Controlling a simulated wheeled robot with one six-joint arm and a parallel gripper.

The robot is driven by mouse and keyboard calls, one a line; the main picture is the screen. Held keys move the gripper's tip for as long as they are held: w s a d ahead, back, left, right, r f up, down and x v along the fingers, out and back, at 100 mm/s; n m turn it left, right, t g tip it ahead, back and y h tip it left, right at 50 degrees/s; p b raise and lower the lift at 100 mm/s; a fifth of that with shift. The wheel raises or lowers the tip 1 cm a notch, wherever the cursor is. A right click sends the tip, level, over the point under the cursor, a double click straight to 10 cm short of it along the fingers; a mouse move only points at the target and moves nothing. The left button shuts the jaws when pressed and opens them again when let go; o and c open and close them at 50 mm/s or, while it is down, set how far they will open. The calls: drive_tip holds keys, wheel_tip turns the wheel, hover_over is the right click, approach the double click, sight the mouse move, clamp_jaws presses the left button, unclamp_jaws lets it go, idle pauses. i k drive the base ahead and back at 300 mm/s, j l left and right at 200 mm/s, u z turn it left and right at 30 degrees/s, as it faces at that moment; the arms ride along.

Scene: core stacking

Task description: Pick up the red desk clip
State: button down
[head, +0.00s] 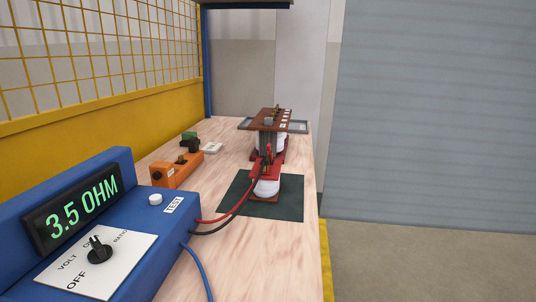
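A small red clip (268,154) sits at the near end of a device with white, coil-like parts (267,186) on the workbench. It appears to be the red desk clip, but it is small and I cannot tell exactly what it grips. A red lead (232,213) runs to it from the blue meter (150,240), with a black lead close beside it. My gripper is not in view.
The meter reads 3.5 OHM and fills the near left of the bench (305,262). An orange block (178,171), a green and black item (190,142) and a pale pad (213,148) stand at the left. A dark green mat (284,208) lies under the device. Floor is open at right.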

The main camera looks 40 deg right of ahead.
sight(269, 149)
drive_tip(key=k+l, duration=0.1)
drive_tip(key=l, duration=0.35)
drive_tip(key=k+l, duration=0.1)
drive_tip(key=l, duration=0.4)
drive_tip(key=k+l, duration=0.1)
drive_tip(key=l, duration=0.35)
drive_tip(key=i+l, duration=0.15)
drive_tip(key=l, duration=0.15)
drive_tip(key=i+l, duration=0.15)
drive_tip(key=l, duration=0.2)
drive_tip(key=i+l, duration=0.15)
drive_tip(key=l, duration=0.15)
drive_tip(key=i, duration=0.6)
